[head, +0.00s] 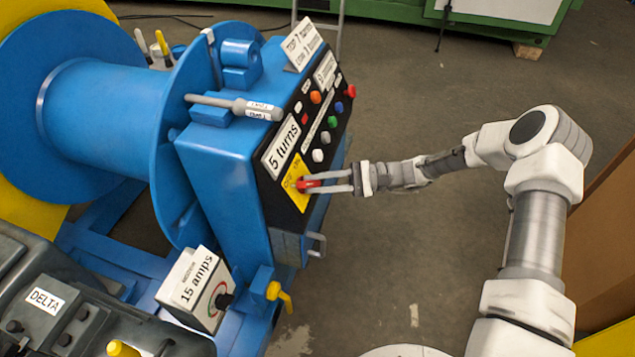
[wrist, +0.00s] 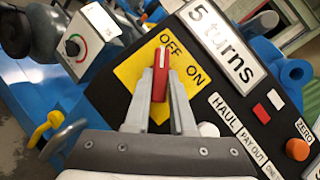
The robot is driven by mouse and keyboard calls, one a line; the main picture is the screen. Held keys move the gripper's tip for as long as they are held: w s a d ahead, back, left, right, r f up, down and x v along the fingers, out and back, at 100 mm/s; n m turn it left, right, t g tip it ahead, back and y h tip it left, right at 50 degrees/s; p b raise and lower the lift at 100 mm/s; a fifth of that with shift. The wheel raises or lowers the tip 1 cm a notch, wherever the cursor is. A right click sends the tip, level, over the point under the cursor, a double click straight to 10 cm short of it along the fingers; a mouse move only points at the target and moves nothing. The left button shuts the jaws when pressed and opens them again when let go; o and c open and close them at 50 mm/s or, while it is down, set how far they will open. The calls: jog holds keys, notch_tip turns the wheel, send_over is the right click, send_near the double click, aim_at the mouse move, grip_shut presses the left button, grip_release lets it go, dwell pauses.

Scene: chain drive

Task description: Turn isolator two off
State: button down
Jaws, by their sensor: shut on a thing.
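A red rotary handle (head: 308,184) stands on a yellow plate (head: 291,176) on the dark face of the blue machine's control box. In the wrist view the handle (wrist: 160,77) has a white mark at its upper end, just below the word OFF on the yellow plate (wrist: 135,75). ON is printed to the right of the handle. My gripper (head: 311,183) reaches in from the right, and in the wrist view its fingers (wrist: 160,92) are closed on both sides of the handle. I see no number naming this isolator.
Beside the plate are a "5 turns" sign (head: 281,146) and several coloured buttons, including an orange one (wrist: 297,149). A "15 amps" meter box (head: 198,290) and a yellow tap-like lever (head: 279,294) are below. Open floor (head: 420,260) lies right of the box.

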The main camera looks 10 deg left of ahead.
jog(key=c, duration=0.8)
grip_release()
jog(key=shift+o, duration=0.2)
jog(key=shift+d, duration=0.1)
jog(key=p+v, duration=0.2)
jog(key=v, duration=1.5)
jog(key=shift+w+r, duration=0.1)
